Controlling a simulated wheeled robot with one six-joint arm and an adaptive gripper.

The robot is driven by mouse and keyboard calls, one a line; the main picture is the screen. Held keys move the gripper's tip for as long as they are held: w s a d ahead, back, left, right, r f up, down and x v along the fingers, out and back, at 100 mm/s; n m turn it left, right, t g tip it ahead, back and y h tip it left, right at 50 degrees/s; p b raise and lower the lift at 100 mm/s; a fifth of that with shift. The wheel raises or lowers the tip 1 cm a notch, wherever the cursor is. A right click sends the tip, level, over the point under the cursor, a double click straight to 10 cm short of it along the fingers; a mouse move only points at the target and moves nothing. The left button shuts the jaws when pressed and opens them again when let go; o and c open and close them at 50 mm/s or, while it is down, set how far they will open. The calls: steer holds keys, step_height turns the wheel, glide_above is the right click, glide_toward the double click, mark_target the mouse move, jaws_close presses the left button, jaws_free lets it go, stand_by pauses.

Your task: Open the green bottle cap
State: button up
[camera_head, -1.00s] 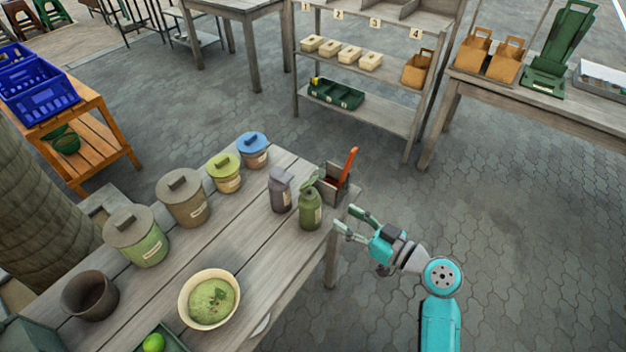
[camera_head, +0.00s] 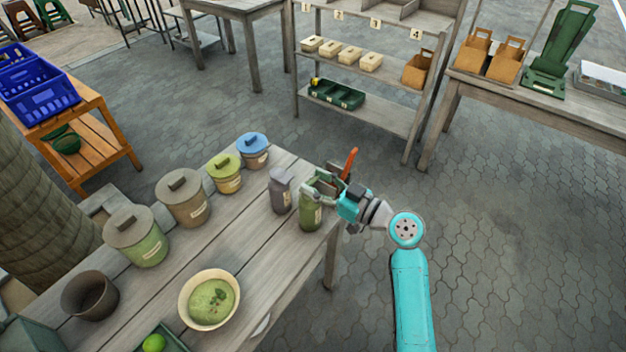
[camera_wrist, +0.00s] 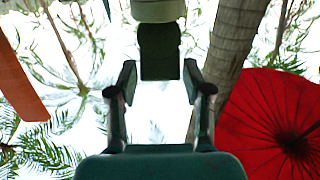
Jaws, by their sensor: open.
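The green bottle (camera_head: 311,216) stands upright near the right end of the wooden table, with a pale label on its side. My gripper (camera_head: 309,186) is at the bottle's top, coming from the right, and its fingers partly hide the cap. In the wrist view my gripper (camera_wrist: 157,74) is open, with one finger on each side of a dark green piece (camera_wrist: 160,50). Gaps show between that piece and both fingers. It looks like part of the bottle's top, but I cannot tell exactly which part.
A grey bottle (camera_head: 280,192) stands close to the left of the green one. Lidded canisters (camera_head: 183,198) line the table's far side. A bowl of green paste (camera_head: 209,299) sits nearer the front.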

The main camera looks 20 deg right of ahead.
steer(key=shift+w+a, duration=0.4)
steer(key=shift+w, duration=0.1)
jaws_close()
